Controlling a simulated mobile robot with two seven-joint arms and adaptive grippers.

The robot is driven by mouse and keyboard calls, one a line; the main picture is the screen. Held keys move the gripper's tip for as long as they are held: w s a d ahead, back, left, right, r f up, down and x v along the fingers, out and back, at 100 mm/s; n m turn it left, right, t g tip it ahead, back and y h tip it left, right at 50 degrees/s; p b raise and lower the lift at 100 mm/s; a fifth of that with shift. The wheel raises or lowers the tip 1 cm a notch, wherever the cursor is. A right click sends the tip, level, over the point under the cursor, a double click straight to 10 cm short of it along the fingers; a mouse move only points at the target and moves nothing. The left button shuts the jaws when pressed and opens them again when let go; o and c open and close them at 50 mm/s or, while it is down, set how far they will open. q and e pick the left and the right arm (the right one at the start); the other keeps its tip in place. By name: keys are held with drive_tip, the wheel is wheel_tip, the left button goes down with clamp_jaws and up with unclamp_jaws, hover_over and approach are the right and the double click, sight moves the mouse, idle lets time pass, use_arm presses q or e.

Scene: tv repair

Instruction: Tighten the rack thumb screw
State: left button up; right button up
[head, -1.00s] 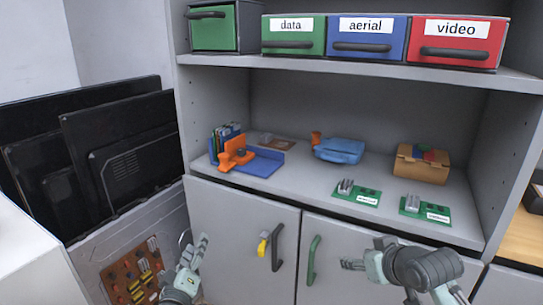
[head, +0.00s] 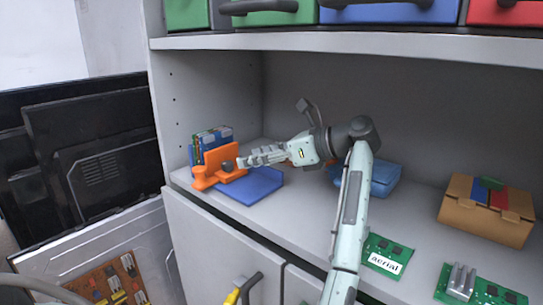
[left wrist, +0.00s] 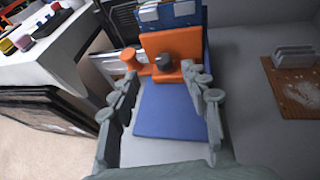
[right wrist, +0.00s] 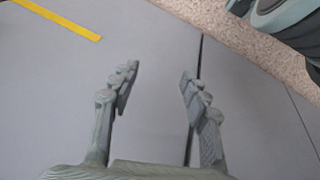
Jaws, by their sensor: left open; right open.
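The rack (head: 263,184) has a blue base and an orange upright with circuit boards behind it, at the left end of the cabinet shelf. Its dark grey thumb screw (head: 227,166) sticks out of the orange part, beside an orange post (head: 199,178). My left gripper (head: 247,160) is open and empty, pointing left just right of the thumb screw. In the left wrist view the thumb screw (left wrist: 163,61) lies ahead between the open fingers (left wrist: 161,77), apart from them. My right gripper (right wrist: 159,75) is open and empty over a plain grey surface; the head view does not show it.
A blue case (head: 372,182) lies behind my left arm. A cardboard box (head: 487,207) and a green board labelled aerial (head: 385,254) are on the shelf further right. The upper shelf edge (head: 380,44) runs above my left gripper. Dark TV panels (head: 100,150) lean at the left.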

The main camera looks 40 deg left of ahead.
sight(231, 164)
use_arm(q)
drive_tip(key=shift+w+d+f, duration=0.1)
drive_tip(key=shift+w+d, duration=0.15)
drive_tip(key=shift+w, duration=0.15)
drive_tip(key=shift+a+f+h, duration=0.1)
drive_tip(key=shift+h, duration=0.2)
drive_tip(key=x, duration=0.6)
drive_tip(key=shift+s+a+p, duration=0.15)
drive_tip(key=shift+s+p, duration=0.1)
drive_tip(key=shift+p, duration=0.1)
drive_tip(key=shift+a+f, duration=0.1)
drive_tip(key=shift+a, duration=0.45)
use_arm(e)
drive_tip(key=shift+x, duration=0.9)
drive_tip(key=shift+a, duration=0.1)
use_arm(q)
clamp_jaws()
